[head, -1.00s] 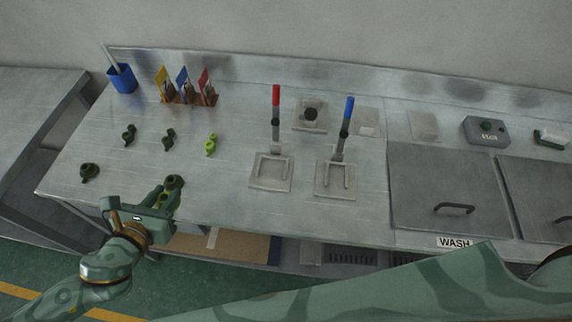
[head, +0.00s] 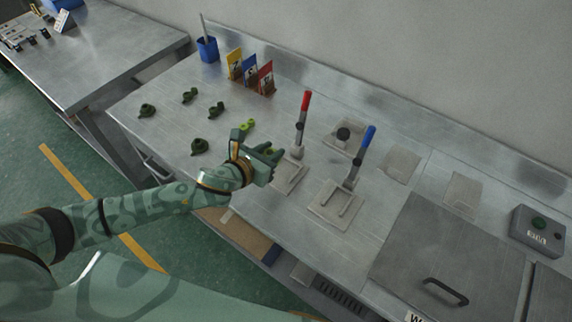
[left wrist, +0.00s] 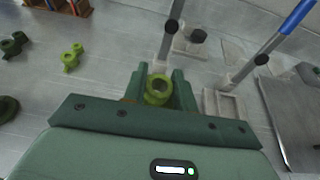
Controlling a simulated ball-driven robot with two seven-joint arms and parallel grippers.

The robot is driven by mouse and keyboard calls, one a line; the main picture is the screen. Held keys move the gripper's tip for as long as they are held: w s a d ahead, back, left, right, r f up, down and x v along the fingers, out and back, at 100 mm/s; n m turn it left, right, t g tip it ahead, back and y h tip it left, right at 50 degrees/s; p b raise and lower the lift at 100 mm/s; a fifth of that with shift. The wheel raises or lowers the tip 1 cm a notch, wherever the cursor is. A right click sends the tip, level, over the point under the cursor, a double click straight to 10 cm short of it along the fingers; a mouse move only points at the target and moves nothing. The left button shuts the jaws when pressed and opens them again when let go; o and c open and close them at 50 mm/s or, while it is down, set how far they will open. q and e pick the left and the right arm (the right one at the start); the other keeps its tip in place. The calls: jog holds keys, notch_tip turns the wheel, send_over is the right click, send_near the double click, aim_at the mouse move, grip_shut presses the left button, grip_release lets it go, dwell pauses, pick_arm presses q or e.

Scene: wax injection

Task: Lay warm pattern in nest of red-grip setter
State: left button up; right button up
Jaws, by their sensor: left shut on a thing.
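My left gripper (head: 270,152) is shut on a yellow-green ring-shaped pattern (left wrist: 158,90), which shows between its fingers in the left wrist view. In the head view the gripper is beside the red-grip setter, over or near the left side of its base. The red-grip setter has an upright post with a red handle (head: 305,101) and a flat pale base (head: 292,178), partly covered by my gripper. In the left wrist view its dark-collared post (left wrist: 168,43) rises just beyond the fingers; its nest is hidden there. My right gripper is not in view.
The blue-grip setter (head: 338,205) stands just right. A lime pattern (head: 248,126) and several dark green ones, including one near my wrist (head: 199,147), lie to the left. Coloured cards (head: 250,72) and a blue cup (head: 207,49) stand behind. A handled lid (head: 425,255) is at right.

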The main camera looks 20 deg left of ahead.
pick_arm(q)
jog(key=b, duration=0.2)
send_over(284, 169)
notch_tip(284, 169, down, 6)
jog(key=shift+s+a+r, duration=0.1)
jog(key=shift+a+r, duration=0.05)
jog(key=shift+r, duration=0.1)
notch_tip(284, 169, down, 4)
jog(key=shift+r+b, duration=0.15)
jog(key=shift+b, duration=1.05)
jog(key=shift+w+r, duration=0.15)
jog(key=shift+w, duration=0.05)
jog(key=o, duration=0.9)
jog(key=shift+o, duration=0.2)
jog(key=shift+s+r+p, duration=0.2)
jog(key=shift+s+p, duration=0.1)
jog(key=shift+s, duration=0.05)
jog(key=p+v, duration=0.2)
jog(key=v, duration=0.9)
jog(key=shift+s, duration=0.15)
